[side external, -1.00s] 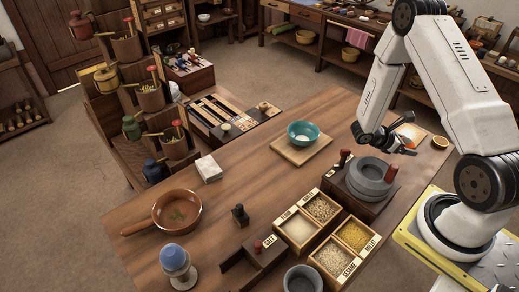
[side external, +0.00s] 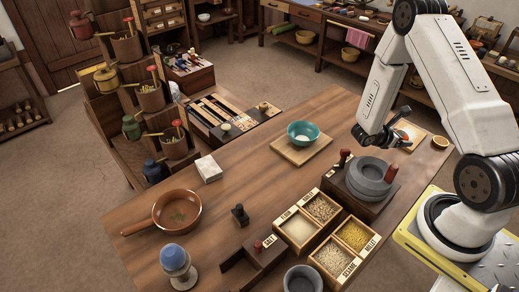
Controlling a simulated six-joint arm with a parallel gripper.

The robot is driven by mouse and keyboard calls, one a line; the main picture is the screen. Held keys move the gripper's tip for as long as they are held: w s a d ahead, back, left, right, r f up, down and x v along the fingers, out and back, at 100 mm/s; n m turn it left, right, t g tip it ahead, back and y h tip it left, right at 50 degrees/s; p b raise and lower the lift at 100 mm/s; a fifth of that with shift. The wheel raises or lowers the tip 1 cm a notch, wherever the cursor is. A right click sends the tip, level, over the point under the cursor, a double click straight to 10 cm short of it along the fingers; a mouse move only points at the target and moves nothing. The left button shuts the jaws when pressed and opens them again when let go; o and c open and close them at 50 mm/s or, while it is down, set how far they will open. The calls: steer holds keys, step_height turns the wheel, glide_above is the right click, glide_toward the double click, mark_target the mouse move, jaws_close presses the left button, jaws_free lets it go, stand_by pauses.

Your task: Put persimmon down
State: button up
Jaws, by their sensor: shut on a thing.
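My gripper (side external: 397,133) is over the far right part of the wooden table, beyond the stone quern. It is shut on a small orange-red thing, seemingly the persimmon (side external: 403,134), which shows only in part between the dark fingers. A pale wooden board (side external: 417,129) lies behind and below the gripper. I cannot tell whether the persimmon touches the board or hangs a little above it.
The grey stone quern (side external: 368,176) with a red-brown handle stands just in front of my gripper. A small orange bowl (side external: 440,142) is to the right. A teal bowl (side external: 303,131) sits on a board to the left. Divided grain boxes (side external: 327,234) stand nearer the front.

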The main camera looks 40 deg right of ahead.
steer(key=w+a+n+t, duration=0.1)
steer(key=w+n+t, duration=0.7)
steer(key=w+t, duration=0.1)
steer(key=shift+w+a+n+t+y, duration=0.3)
steer(key=shift+a+t, duration=0.1)
steer(key=shift+t, duration=0.1)
steer(key=shift+w+d+f, duration=0.1)
glide_above(346, 134)
steer(key=s, duration=0.1)
steer(key=f, duration=0.8)
steer(key=shift+a+f, duration=0.15)
steer(key=shift+a, duration=0.2)
steer(key=shift+w+d+f, duration=0.3)
steer(key=shift+w+f, duration=0.05)
steer(key=shift+f, duration=0.2)
steer(key=shift+w+f, duration=0.1)
steer(key=shift+f, duration=0.05)
steer(key=shift+d+f, duration=0.1)
steer(key=shift+f, duration=1.5)
